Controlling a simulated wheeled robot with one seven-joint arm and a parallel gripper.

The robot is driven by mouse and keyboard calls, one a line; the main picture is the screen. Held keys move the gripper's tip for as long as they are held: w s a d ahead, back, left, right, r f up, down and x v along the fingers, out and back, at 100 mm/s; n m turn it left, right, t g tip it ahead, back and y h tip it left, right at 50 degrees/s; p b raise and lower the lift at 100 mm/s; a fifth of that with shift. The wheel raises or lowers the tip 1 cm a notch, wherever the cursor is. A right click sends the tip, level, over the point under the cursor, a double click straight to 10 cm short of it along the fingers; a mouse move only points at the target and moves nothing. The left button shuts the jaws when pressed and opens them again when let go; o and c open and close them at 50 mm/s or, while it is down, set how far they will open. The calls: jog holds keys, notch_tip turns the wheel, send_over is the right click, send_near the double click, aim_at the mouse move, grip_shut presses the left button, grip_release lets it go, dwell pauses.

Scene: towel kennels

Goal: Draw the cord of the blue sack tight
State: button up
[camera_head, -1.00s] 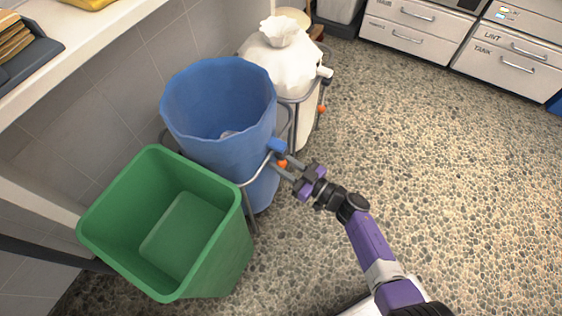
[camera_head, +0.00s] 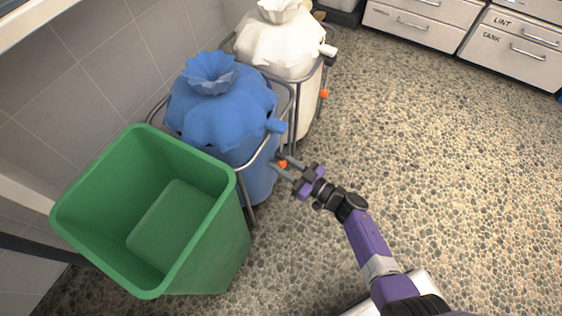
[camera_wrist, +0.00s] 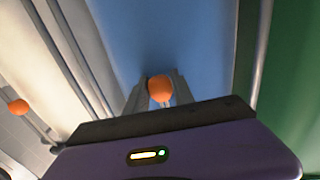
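The blue sack (camera_head: 222,108) hangs in a metal ring stand between the green bin and the white sack. Its mouth is gathered into a closed, ruffled neck (camera_head: 211,74). A blue cord toggle (camera_head: 276,125) sticks out at its right side. The orange cord ball (camera_head: 282,163) is below the toggle, at my gripper's fingertips (camera_head: 280,167). In the wrist view the orange ball (camera_wrist: 160,88) sits between the two fingers, which close on it from both sides. The blue sack's side (camera_wrist: 185,40) fills the background there. The cord itself is hard to make out.
An open, empty green bin (camera_head: 150,225) stands in front of the blue sack. A white sack (camera_head: 280,48), also gathered shut, stands behind, with its own orange ball (camera_head: 324,94). Pebbled floor to the right is clear up to the white drawers (camera_head: 515,50).

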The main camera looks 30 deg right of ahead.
jog(key=o, duration=0.3)
jog(key=shift+s+f, duration=0.1)
jog(key=shift+f, duration=0.25)
jog(key=shift+o, duration=0.4)
jog(key=shift+r, duration=0.1)
jog(key=shift+r, duration=0.1)
jog(key=p+v, duration=0.2)
jog(key=v, duration=0.5)
jog(key=shift+s+d, duration=0.2)
jog(key=shift+s, duration=0.1)
